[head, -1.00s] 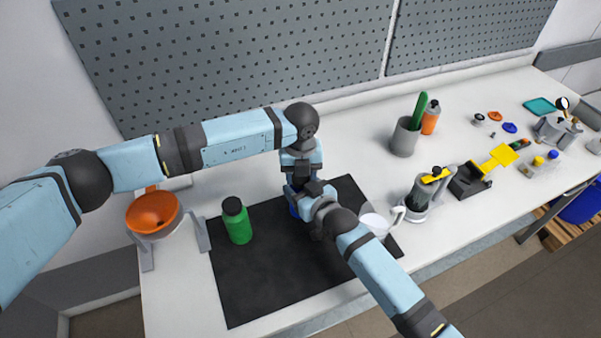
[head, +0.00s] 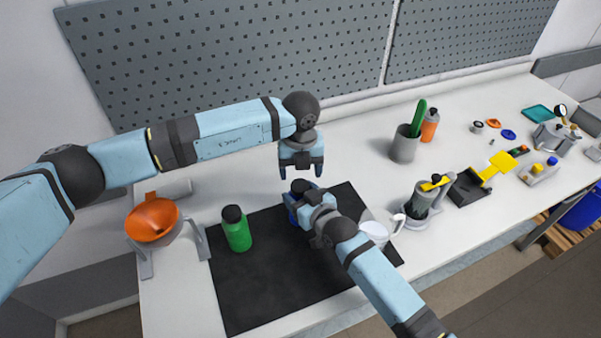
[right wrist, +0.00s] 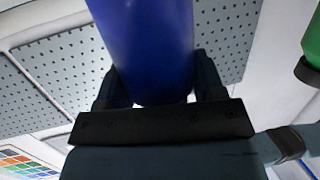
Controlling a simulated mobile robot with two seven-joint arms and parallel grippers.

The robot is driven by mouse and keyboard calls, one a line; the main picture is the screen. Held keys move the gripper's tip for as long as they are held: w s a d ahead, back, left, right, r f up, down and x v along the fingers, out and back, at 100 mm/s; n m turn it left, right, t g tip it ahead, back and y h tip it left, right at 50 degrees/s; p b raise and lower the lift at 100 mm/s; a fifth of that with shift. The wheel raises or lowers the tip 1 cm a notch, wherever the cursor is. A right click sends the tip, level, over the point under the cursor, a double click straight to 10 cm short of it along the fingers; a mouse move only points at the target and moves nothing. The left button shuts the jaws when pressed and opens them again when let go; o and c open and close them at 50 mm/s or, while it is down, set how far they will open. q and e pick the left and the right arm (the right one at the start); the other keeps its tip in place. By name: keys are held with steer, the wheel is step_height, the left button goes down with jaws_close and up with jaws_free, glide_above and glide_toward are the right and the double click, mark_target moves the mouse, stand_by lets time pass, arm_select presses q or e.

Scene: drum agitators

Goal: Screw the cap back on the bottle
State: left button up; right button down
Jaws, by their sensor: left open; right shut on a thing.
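The blue bottle (head: 292,215) stands on the black mat (head: 255,285), mostly hidden behind my right gripper in the head view. My right gripper (head: 305,208) is shut on the bottle's body; the right wrist view shows the blue body (right wrist: 150,50) between its fingers. A black cap (head: 299,186) shows on top of the bottle; I cannot tell how tightly it sits. My left gripper (head: 301,174) points down just above the cap, fingers apart and empty.
A green bottle (head: 237,232) with a black cap stands on the mat to the left. An orange bowl (head: 152,220) on a stand is farther left. A white mug (head: 374,230) is right of my right gripper. A grey cup (head: 404,146) stands behind.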

arm_select(q)
steer(key=o, duration=0.5)
step_height(320, 180, up, 12)
stand_by(0.4)
arm_select(e)
steer(key=shift+c, duration=0.8)
jaws_free()
arm_select(q)
steer(key=shift+f+b, duration=0.6)
arm_select(e)
steer(key=v, duration=0.7)
steer(key=shift+s+d, duration=0.15)
steer(key=shift+d, duration=0.05)
